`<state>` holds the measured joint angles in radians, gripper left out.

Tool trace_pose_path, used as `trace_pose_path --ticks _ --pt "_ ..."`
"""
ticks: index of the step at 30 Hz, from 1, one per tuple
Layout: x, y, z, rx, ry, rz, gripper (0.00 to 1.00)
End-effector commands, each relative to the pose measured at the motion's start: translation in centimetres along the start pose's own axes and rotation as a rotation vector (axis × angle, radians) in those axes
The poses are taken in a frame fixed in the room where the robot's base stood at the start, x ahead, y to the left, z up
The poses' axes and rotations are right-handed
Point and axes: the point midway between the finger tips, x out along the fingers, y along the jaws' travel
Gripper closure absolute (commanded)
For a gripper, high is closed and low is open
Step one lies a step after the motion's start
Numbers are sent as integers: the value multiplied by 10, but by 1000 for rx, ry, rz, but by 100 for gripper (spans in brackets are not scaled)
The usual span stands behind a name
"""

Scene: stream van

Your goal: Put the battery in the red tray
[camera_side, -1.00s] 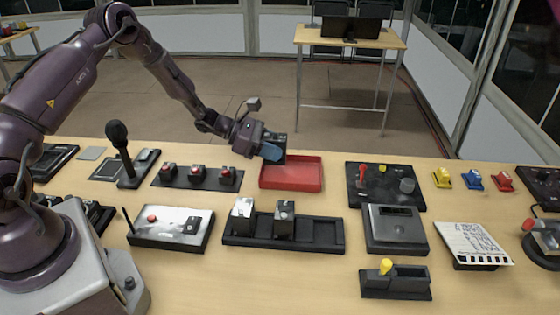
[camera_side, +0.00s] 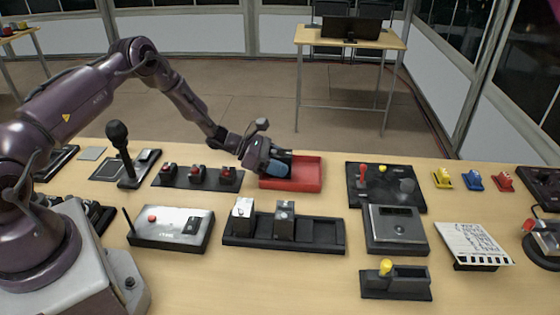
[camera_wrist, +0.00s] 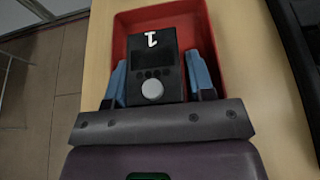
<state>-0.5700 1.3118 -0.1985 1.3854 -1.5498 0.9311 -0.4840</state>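The battery (camera_wrist: 153,40) is a dark block with a white "1", a small grid of dark squares and a round grey knob. My gripper (camera_side: 279,165) is low over the left part of the red tray (camera_side: 310,173). The red tray's walls (camera_wrist: 209,40) surround the battery on the far, left and right sides there. The battery's underside is hidden, so I cannot tell whether it touches the tray floor.
A black rack (camera_side: 318,235) holding two blocks (camera_side: 242,215) stands in front of the tray. The tray's right half is clear.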

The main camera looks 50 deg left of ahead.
Motion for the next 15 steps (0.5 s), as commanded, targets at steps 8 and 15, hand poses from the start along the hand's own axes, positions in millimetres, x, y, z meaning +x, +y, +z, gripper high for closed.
trace_pose_path --ticks 8,15 --pt "0 0 0 0 0 0 34" --pt "-15 1 3 -1 1 3 34"
